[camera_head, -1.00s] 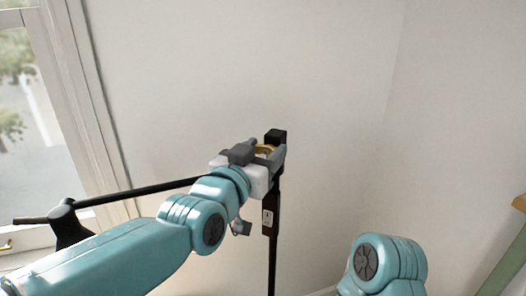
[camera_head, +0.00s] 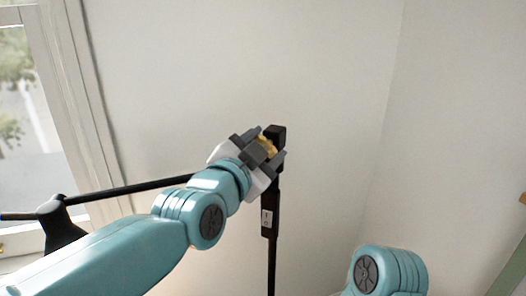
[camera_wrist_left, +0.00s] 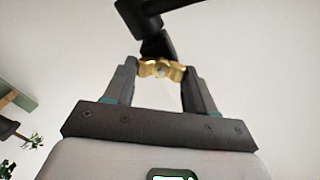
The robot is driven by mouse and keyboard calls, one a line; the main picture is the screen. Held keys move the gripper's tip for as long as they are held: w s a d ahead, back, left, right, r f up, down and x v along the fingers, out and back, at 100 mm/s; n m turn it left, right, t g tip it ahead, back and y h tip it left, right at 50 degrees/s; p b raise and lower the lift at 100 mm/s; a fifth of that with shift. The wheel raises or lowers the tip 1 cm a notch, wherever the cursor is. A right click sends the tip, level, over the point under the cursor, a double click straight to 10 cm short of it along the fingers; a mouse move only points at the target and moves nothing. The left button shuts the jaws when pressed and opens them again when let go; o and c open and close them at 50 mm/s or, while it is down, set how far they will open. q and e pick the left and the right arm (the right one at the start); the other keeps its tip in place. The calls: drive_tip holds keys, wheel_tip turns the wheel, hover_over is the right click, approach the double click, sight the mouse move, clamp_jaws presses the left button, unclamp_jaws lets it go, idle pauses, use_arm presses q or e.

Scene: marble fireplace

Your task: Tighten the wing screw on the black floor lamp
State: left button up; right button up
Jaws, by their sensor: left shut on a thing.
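The black floor lamp has an upright pole (camera_head: 271,262) with a black joint block (camera_head: 276,135) at its top and a thin arm (camera_head: 135,188) reaching left to a dark shade (camera_head: 60,225). The brass wing screw (camera_head: 268,146) sits at the joint block; it also shows in the left wrist view (camera_wrist_left: 161,69). My left gripper (camera_head: 271,150) is at the joint, shut on the wing screw, with a finger on each side of it in the left wrist view (camera_wrist_left: 160,78). The screw's far side is hidden. My right gripper is out of view.
A switch plate (camera_head: 266,217) is on the lamp's pole. A window (camera_head: 25,120) stands at the left, and bare pale walls are behind. A green and wooden piece of furniture (camera_head: 512,262) shows at the right edge.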

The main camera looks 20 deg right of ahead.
use_arm(q)
drive_tip(key=m, duration=1)
drive_tip(key=shift+d+f+p, duration=0.1)
drive_tip(key=shift+f+p, duration=0.2)
drive_tip(key=shift+p, duration=0.05)
drive_tip(key=shift+m, duration=0.4)
drive_tip(key=o, duration=1)
drive_tip(key=shift+o, duration=0.2)
drive_tip(key=shift+s, duration=0.1)
drive_tip(key=b+v, duration=0.3)
drive_tip(key=v, duration=1.3)
